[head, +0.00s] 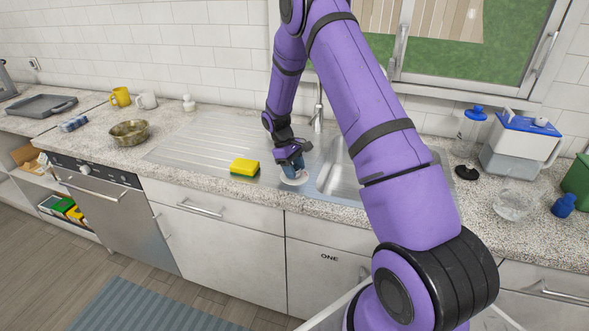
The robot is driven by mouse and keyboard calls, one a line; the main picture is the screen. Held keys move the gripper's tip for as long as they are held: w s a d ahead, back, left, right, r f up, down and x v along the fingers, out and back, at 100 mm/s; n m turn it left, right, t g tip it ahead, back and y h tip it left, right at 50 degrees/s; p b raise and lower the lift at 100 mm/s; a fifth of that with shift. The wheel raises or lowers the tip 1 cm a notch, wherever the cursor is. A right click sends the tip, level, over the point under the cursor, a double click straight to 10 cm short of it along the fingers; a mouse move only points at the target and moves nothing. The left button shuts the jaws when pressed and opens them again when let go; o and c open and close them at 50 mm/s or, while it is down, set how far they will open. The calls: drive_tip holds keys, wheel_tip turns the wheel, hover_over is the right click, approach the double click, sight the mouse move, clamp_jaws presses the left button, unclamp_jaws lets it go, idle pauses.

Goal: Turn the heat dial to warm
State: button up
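My gripper (292,163) is low over the left side of the steel sink, pointing down at a small white round thing (296,180). Something blue-grey shows between or at the fingers; I cannot tell whether it is part of the gripper or a held object. No dial marked for heat can be made out. An appliance with a steel door and a black control strip (92,170) with small knobs is built in at the left, well away from my gripper. Its markings are too small to read.
A yellow-green sponge (244,167) lies left of my gripper on the drainboard (205,140). The faucet (318,108) stands behind. A metal bowl (129,132) and mugs stand left. A blue-lidded container (522,140) and clear bowl (515,204) stand right. My arm hides part of the sink.

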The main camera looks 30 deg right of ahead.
drive_tip(key=o, duration=0.4)
drive_tip(key=shift+o, duration=0.2)
drive_tip(key=v, duration=1.1)
